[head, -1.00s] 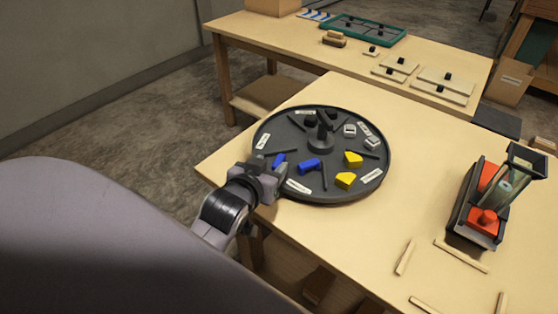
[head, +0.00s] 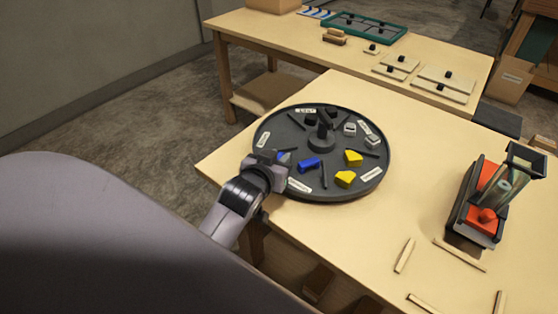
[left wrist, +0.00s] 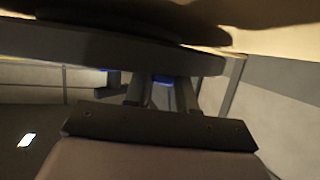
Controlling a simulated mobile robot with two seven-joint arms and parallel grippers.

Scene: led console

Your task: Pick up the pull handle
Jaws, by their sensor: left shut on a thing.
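A round dark tray (head: 335,196) with dividers and labels stands at the near left corner of the table. My left gripper (head: 278,158) is at the tray's left side, shut on a small blue piece (head: 284,155). The piece is mostly hidden by the fingers. A bit of blue also shows between the fingers in the left wrist view (left wrist: 163,80). A second blue piece (head: 309,164) lies just right of the gripper, apart from it. I cannot tell from its shape whether the held piece is the pull handle. My right gripper is not in view.
Yellow pieces (head: 353,158), white pieces (head: 350,128) and black pieces share the tray around a central post (head: 322,138). A red and black device (head: 484,205) stands at the right. Wooden strips (head: 405,255) lie in front. The table between tray and device is clear.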

